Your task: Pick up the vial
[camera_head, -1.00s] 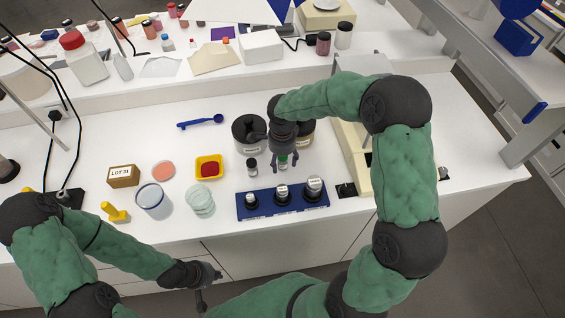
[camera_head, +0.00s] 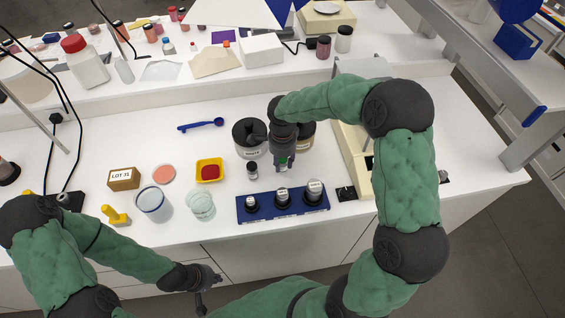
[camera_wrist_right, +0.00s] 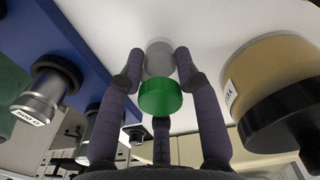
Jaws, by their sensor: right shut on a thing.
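The vial has a green cap (camera_wrist_right: 160,98) and a clear body (camera_wrist_right: 158,58). My right gripper (camera_wrist_right: 160,72) has its fingers closed around it in the right wrist view. In the head view my right gripper (camera_head: 284,168) points down at the white bench, just behind the blue rack (camera_head: 243,214). There the green cap (camera_head: 283,160) shows between the fingers, and the rest of the vial is mostly hidden. The vial appears upright, at or close to the bench top. My left gripper (camera_head: 210,286) is empty in front of the bench edge, its fingers apart.
The rack holds several black-based weights or jars. A small dark-capped vial (camera_head: 252,170) stands left of the gripper. A yellow tray (camera_head: 209,170), glass dishes and a beaker (camera_head: 153,203) lie left.

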